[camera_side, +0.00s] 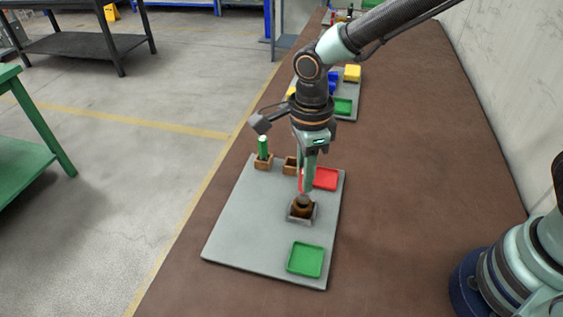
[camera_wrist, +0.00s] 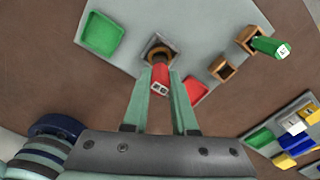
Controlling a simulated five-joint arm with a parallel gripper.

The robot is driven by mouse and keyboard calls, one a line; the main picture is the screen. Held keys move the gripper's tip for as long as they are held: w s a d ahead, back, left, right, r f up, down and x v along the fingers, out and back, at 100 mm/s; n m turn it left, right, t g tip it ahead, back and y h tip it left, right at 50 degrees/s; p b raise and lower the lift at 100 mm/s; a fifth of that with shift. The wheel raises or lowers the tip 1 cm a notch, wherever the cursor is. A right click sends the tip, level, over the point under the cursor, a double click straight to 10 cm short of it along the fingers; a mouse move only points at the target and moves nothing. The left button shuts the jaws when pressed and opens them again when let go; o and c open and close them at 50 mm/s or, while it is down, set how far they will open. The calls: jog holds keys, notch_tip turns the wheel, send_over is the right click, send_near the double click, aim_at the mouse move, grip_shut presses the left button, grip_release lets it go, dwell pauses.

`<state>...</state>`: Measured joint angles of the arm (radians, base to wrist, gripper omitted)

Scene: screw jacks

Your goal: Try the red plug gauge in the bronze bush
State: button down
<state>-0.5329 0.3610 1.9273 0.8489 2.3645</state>
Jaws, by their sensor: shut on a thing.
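My gripper (camera_side: 308,185) is shut on the red plug gauge (camera_wrist: 160,76), holding it over the bronze bush. In the side view only a thin red strip of the gauge (camera_side: 300,181) shows beside the fingers. The bronze bush (camera_side: 302,211) sits in a grey square holder on the grey board. In the wrist view the bush (camera_wrist: 155,51) shows just beyond the gauge, partly hidden by it. The gauge's lower end is at the mouth of the bush; I cannot tell whether it is inside.
A green plug gauge (camera_side: 263,147) stands in a wooden block at the board's far left. An empty wooden block (camera_wrist: 223,69) is beside it. A red tray (camera_side: 327,179) and a green tray (camera_side: 305,260) lie on the board. Another board with coloured pieces (camera_wrist: 292,138) lies farther off.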

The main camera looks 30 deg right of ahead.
jog(key=shift+r, duration=0.1)
jog(key=shift+r, duration=1.95)
